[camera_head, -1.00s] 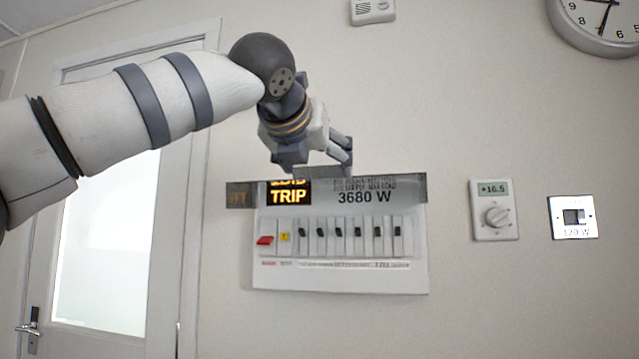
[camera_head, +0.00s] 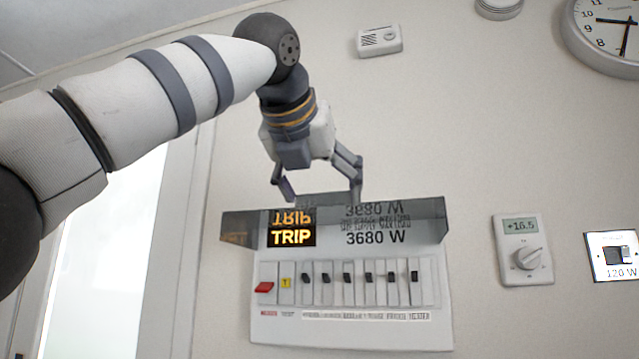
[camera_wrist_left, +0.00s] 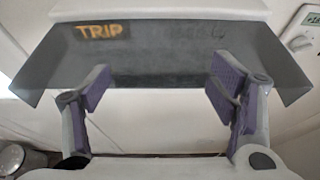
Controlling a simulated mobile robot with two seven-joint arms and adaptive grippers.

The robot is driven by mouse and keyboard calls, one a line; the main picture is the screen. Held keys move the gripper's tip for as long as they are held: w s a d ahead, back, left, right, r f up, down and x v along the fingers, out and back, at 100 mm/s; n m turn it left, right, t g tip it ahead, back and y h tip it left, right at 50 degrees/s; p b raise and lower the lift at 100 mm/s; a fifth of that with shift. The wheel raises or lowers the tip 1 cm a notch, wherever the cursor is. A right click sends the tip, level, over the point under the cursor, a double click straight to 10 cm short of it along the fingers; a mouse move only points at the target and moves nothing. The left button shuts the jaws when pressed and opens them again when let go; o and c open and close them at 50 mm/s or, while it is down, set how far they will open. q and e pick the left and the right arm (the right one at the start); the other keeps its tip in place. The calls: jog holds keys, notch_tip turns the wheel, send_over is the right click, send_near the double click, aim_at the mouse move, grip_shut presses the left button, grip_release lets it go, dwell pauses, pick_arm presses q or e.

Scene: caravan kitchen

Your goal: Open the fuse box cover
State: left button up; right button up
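The fuse box (camera_head: 350,325) is a white wall panel with a lit TRIP display (camera_head: 291,237), the text 3680 W, a red switch and a row of black-levered breakers. Its smoky see-through cover (camera_head: 428,218) is swung up and juts out from the top edge, leaving the switches uncovered. My left gripper (camera_head: 318,193) is just above the cover in the head view, fingers apart and pointing down. In the left wrist view the open fingers (camera_wrist_left: 160,90) are in front of the tinted cover (camera_wrist_left: 160,60), with nothing between them. Contact with the cover is unclear. My right gripper does not show.
A thermostat (camera_head: 523,250) and a 120 W wall switch (camera_head: 613,256) are to the right of the fuse box. A white alarm box (camera_head: 379,41) and a clock (camera_head: 606,32) are higher up. A door with a bright pane (camera_head: 105,260) is at left.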

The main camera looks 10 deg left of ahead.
pick_arm(q)
jog(key=shift+o, duration=1.1)
jog(key=shift+x, duration=0.8)
jog(key=shift+s+r, duration=0.15)
jog(key=shift+s, duration=0.25)
jog(key=v, duration=1.1)
jog(key=shift+s+r, duration=0.2)
jog(key=shift+s, duration=0.15)
